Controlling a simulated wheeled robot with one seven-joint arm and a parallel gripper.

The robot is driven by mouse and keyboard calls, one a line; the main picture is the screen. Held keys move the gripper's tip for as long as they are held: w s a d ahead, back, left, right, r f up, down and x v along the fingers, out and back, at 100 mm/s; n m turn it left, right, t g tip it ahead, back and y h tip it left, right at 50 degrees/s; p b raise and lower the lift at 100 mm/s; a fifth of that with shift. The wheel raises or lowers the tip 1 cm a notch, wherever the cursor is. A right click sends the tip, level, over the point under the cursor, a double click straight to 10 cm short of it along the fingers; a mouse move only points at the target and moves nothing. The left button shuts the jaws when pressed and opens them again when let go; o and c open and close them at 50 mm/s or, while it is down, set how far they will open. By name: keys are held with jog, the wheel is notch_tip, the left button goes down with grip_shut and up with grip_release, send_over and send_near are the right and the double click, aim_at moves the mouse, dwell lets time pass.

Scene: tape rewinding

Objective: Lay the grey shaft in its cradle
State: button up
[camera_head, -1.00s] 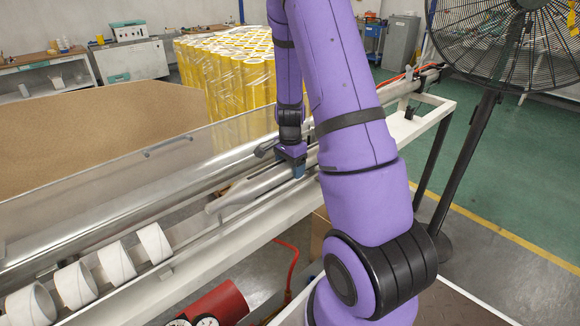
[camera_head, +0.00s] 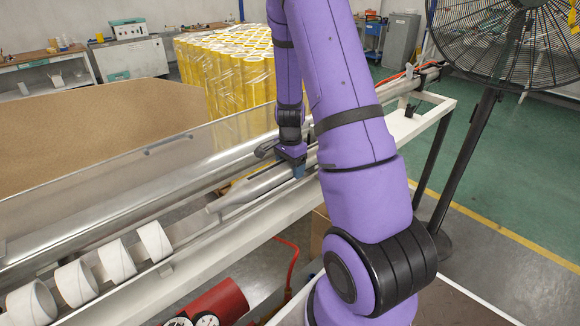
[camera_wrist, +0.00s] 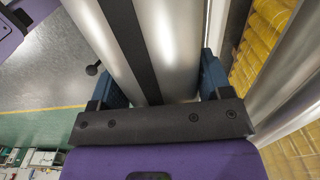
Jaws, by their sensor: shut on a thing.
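The grey shaft (camera_head: 250,188) is a long metal cylinder with a narrower left end, lying along the machine's length. My gripper (camera_head: 293,172) points down and is shut on it, right of the shaft's left end. In the wrist view the shaft (camera_wrist: 165,40) runs between the two blue fingers of my gripper (camera_wrist: 162,85), with a dark stripe along its length. My arm hides the shaft's right part in the head view. The cradle cannot be made out clearly, and I cannot tell whether the shaft touches its support.
Several white rolls (camera_head: 117,261) sit on the bar at the lower left. A clear panel (camera_head: 110,180) stands behind the machine. A black fan (camera_head: 510,45) stands at the right. Yellow wrapped rolls (camera_head: 225,75) stand behind. A red tank (camera_head: 215,303) lies below the white frame (camera_head: 430,120).

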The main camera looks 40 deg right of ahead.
jog(key=shift+d+f, duration=0.1)
jog(key=shift+f, duration=0.25)
dwell(0.7)
jog(key=o, duration=1.3)
jog(key=shift+o, duration=0.2)
notch_tip(320, 180, up, 11)
jog(key=shift+f, duration=0.1)
